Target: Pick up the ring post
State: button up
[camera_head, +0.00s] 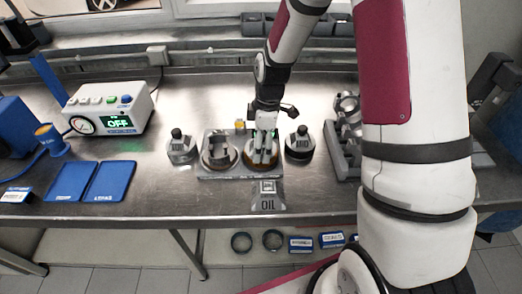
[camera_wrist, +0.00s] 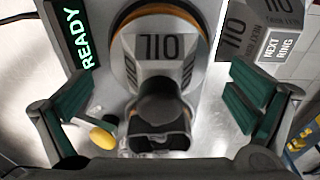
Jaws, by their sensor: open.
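I take the ring post to be the grey post marked OIL (camera_wrist: 158,62), with a dark rounded top, standing upright on a round base with an orange rim. In the wrist view it lies between my gripper's (camera_wrist: 155,112) two green-padded fingers, which are spread wide with a gap on each side. In the head view my gripper (camera_head: 263,148) points down over the right-hand round base (camera_head: 262,166) of the grey fixture, and it hides most of the post. I see no finger contact.
Grey black-knobbed pieces stand left (camera_head: 181,146) and right (camera_head: 300,143) of the fixture (camera_head: 240,174). A grey OIL block (camera_head: 268,196) sits in front. A yellow knob (camera_wrist: 103,138) is near the left finger. A white control box (camera_head: 112,108) and blue mats (camera_head: 108,181) lie left.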

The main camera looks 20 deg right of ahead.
jog(key=shift+a+f, duration=0.15)
jog(key=shift+f, duration=1.3)
jog(key=shift+w, duration=0.1)
jog(key=c, duration=1.5)
jog(key=shift+o, duration=0.2)
jog(key=shift+r, duration=0.1)
